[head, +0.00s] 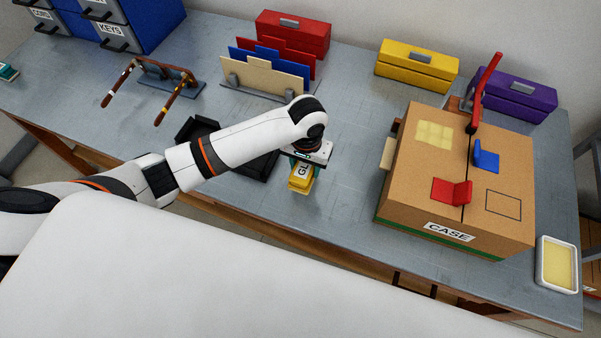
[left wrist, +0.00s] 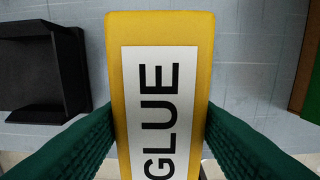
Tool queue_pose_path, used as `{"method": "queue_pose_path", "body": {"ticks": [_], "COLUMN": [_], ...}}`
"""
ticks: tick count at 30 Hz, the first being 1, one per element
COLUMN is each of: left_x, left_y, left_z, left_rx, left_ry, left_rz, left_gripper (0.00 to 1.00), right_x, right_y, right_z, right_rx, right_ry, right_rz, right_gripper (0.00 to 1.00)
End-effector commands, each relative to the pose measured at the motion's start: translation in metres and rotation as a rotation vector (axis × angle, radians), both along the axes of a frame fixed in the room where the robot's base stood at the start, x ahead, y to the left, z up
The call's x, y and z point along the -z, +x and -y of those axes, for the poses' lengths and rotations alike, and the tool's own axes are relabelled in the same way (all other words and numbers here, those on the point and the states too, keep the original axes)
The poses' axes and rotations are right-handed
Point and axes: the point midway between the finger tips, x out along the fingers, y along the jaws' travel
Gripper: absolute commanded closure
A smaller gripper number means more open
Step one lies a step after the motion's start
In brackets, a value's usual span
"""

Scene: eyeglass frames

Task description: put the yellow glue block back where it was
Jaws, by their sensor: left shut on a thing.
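The yellow glue block (head: 301,178) has a white label and is under my left gripper (head: 304,163) near the middle of the table. In the left wrist view the glue block (left wrist: 160,30) fills the middle, its label reading GLUE, between the two green fingers. My left gripper is shut on it. Whether the block touches the table is hard to tell. Brown eyeglass frames (head: 178,92) stand on a blue-grey stand at the back left. My right gripper is not in view.
A black tray (left wrist: 75,65) lies left of the block, partly behind my arm in the head view. The cardboard case (head: 400,205) with red and blue clips stands right. A cream-filled dish (head: 543,285) is at the right edge. Folders (head: 262,78) and coloured boxes line the back.

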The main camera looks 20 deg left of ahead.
Motion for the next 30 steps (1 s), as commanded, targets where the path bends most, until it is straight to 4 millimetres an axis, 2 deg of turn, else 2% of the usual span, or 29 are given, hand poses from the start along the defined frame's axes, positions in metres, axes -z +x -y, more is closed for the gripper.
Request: {"method": "queue_pose_path", "body": {"ticks": [12,18,24,25,28,30], "left_x": [0.049,0.053,0.056,0.056,0.056,0.056], "left_y": [0.000,0.000,0.000,0.000,0.000,0.000], "left_z": [0.000,0.000,0.000,0.000,0.000,0.000], "left_rx": [0.000,0.001,0.000,0.000,0.000,0.000], "left_ry": [0.001,0.000,-0.001,-0.001,0.000,0.000], "left_rz": [0.000,0.002,0.001,0.001,0.001,0.001], "left_gripper": [0.70,0.70,0.70,0.50,0.33,0.30], "right_x": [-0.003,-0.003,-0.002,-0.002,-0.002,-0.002], "right_y": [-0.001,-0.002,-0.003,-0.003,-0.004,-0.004], "right_z": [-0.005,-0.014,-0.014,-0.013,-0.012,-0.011], "right_rx": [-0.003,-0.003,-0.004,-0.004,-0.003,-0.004], "right_ry": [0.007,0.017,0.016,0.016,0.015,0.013], "right_rz": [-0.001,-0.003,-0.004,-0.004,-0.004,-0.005], "right_gripper": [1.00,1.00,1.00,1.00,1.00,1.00]}}
